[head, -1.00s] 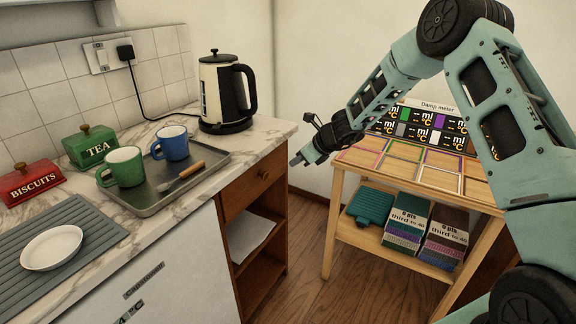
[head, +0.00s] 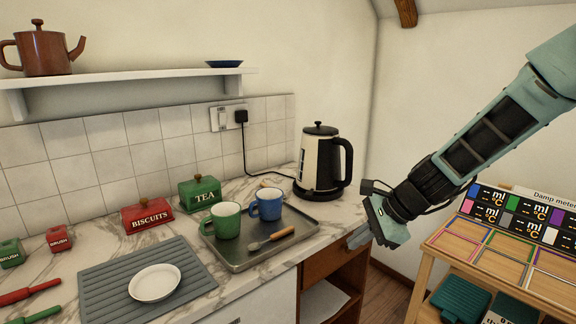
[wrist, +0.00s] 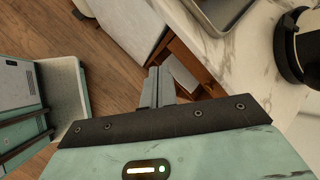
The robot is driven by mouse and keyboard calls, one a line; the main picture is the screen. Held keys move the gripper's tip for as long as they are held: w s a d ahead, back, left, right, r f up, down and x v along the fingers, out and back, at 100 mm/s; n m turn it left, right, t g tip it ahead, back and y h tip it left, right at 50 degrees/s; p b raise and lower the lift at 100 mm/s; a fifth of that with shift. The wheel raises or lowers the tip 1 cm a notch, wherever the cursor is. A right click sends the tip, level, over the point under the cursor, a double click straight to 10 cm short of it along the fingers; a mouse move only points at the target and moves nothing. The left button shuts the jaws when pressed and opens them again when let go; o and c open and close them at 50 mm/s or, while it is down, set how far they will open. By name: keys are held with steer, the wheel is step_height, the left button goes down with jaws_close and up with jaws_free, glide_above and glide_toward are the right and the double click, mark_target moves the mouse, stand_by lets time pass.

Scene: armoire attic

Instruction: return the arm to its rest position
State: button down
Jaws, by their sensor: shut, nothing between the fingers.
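My gripper (head: 362,238) hangs at the end of my teal arm, in front of the right end of the counter in the head view. Its fingers point down and to the left, near the counter's right edge. In the wrist view the two fingers (wrist: 158,84) are together with nothing between them. Below them show the wooden floor (wrist: 75,45) and the open wooden cabinet (wrist: 205,75). I cannot tell whether the fingertips touch the counter edge.
A kettle (head: 318,165) stands on the counter beside my arm. A metal tray (head: 235,262) holds a green mug (head: 226,221), a blue mug (head: 266,204) and a spoon. A small wooden table (head: 455,245) with a panel stands at the right. Floor shows between counter and table.

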steer(key=s+a+r+n+g+h+p, duration=0.1)
steer(key=s+a+r+n+g+p, duration=0.15)
steer(key=s+n, duration=0.5)
steer(key=s+a+r+n+g+h+p, duration=0.1)
steer(key=s+a+r+n, duration=0.35)
steer(key=s, duration=0.55)
steer(key=s+d+r+n+h+p, duration=0.1)
steer(key=s+d+n+h, duration=0.1)
steer(key=s+n, duration=0.3)
steer(key=s+d+r+n+h+p, duration=0.1)
steer(key=s+d+n+h, duration=0.1)
steer(key=s+n, duration=0.4)
steer(key=s+d, duration=0.1)
steer(key=s, duration=0.1)
steer(key=shift+s+d+r+n, duration=0.15)
steer(key=shift+s+r+n, duration=0.15)
steer(key=shift+s+r, duration=0.05)
